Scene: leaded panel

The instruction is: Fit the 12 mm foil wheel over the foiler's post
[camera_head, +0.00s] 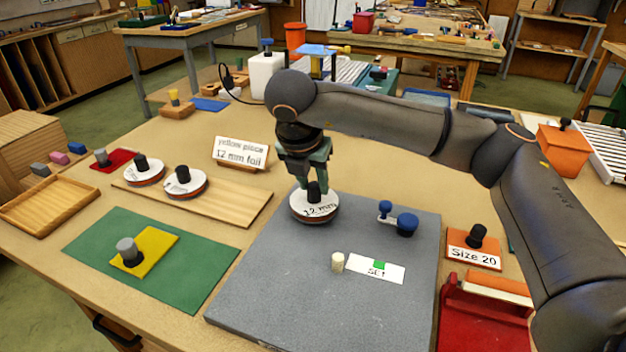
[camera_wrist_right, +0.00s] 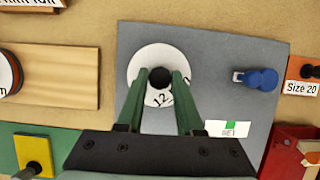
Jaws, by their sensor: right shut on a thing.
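The 12 mm foil wheel (camera_head: 314,208) is a white-topped disc with a coppery rim, a black knob and a "12 mm" label. My right gripper (camera_head: 316,186) is shut on its knob from above. The wheel is at the back left of the grey board (camera_head: 290,290); I cannot tell whether it touches the board. It also shows between the green fingers in the right wrist view (camera_wrist_right: 145,70). A short cream post (camera_head: 337,262) stands on the board, apart from the wheel and nearer the front, beside a "SET" card (camera_head: 376,268). My left gripper is out of view.
Two similar wheels (camera_head: 144,176) (camera_head: 184,190) sit on a wooden board (camera_head: 235,208) at left. A sign (camera_head: 240,152) reads "yellow piece 12 mm foil". A yellow piece (camera_head: 158,246) lies on a green mat (camera_head: 205,262). Blue knobs (camera_head: 406,223) stand right of the wheel.

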